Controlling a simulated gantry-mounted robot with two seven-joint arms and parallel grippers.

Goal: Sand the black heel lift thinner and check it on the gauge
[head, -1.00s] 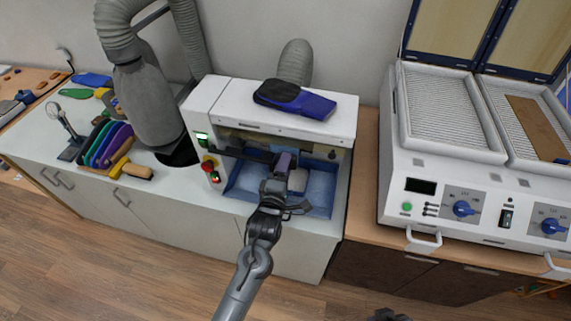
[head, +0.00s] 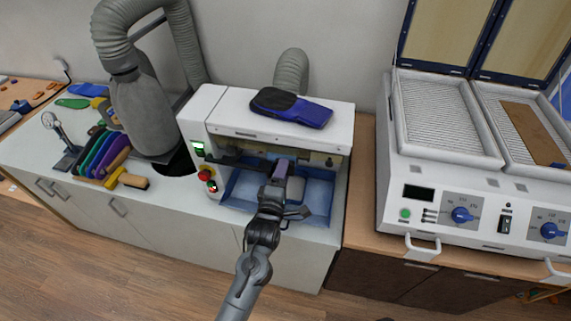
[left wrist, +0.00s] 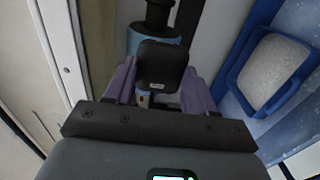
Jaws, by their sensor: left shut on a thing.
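My left gripper (head: 280,172) reaches into the open front of the white sanding machine (head: 228,115). In the left wrist view its purple fingers (left wrist: 160,85) are shut on the black heel lift (left wrist: 162,62), a small dark rounded block. Just beyond the lift is a bluish drum (left wrist: 140,40) on a black spindle; I cannot tell whether the lift touches it. The lift does not show clearly in the head view. A dial gauge (head: 50,122) on a dark stand is at the left of the bench. My right gripper cannot be made out.
A blue tray (head: 318,190) lines the machine's opening. A black-and-blue insole (head: 290,107) lies on top of it. Colored insoles (head: 105,150) in a rack and a yellow-handled brush (head: 130,180) are left. A white heating unit (head: 440,205) stands right.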

